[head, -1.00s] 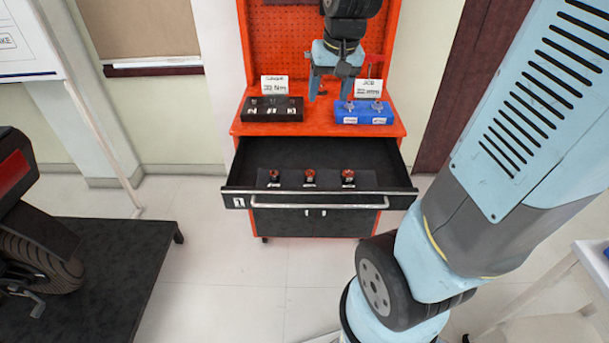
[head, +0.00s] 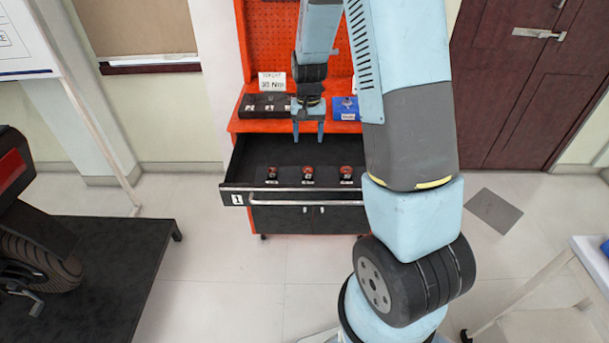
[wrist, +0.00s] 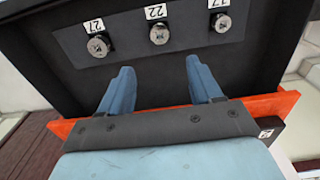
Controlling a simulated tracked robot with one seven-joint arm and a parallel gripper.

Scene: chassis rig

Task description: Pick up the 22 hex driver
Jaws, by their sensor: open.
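The 22 hex driver (wrist: 159,34) is the middle one of three in the open drawer (wrist: 250,60); its label reads 22 in the wrist view. It has a silver round end there and shows as the middle red-topped piece (head: 307,173) in the head view, where the label is too small to read. My gripper (head: 308,137) is open and empty, above the back part of the drawer. In the wrist view my fingers (wrist: 160,68) point toward the row, one on each side of the 22 driver's line, apart from it.
A driver labelled 27 (wrist: 98,46) and another with a partly cut label (wrist: 221,22) flank it. The orange cabinet top (head: 240,125) holds a black block (head: 262,106) and a blue block (head: 345,108) behind my gripper. The drawer's front handle (head: 300,202) lies nearer me.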

